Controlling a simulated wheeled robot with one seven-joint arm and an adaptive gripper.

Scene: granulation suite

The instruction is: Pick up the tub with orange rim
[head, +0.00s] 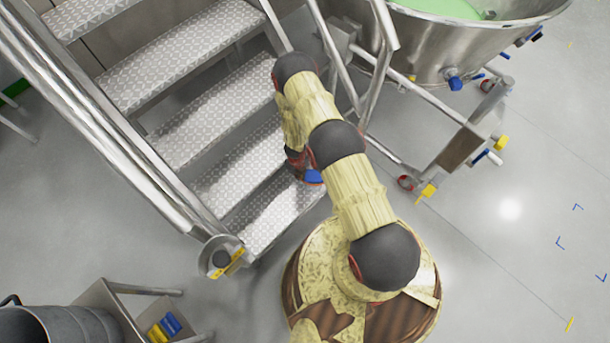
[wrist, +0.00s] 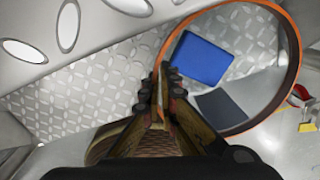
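The tub with orange rim (wrist: 298,50) fills the right half of the wrist view, seen from above. Its thin orange rim forms a large ring, and stair tread shows within it. A blue patch (wrist: 201,60) and a dark grey patch show inside the ring. My gripper (wrist: 162,82) has its two fingers close together on the rim's left side, with the rim between them. In the head view only a small blue and orange part of the tub (head: 313,177) shows beside my arm, over the lower stairs. The arm hides my gripper there. I cannot tell whether the tub touches a step.
Metal stairs (head: 205,127) with patterned treads and tubular rails (head: 120,140) stand around the tub. A steel vessel (head: 440,45) with green contents sits on a wheeled frame at upper right. A cart with a grey drum (head: 60,325) is at lower left. The right floor is clear.

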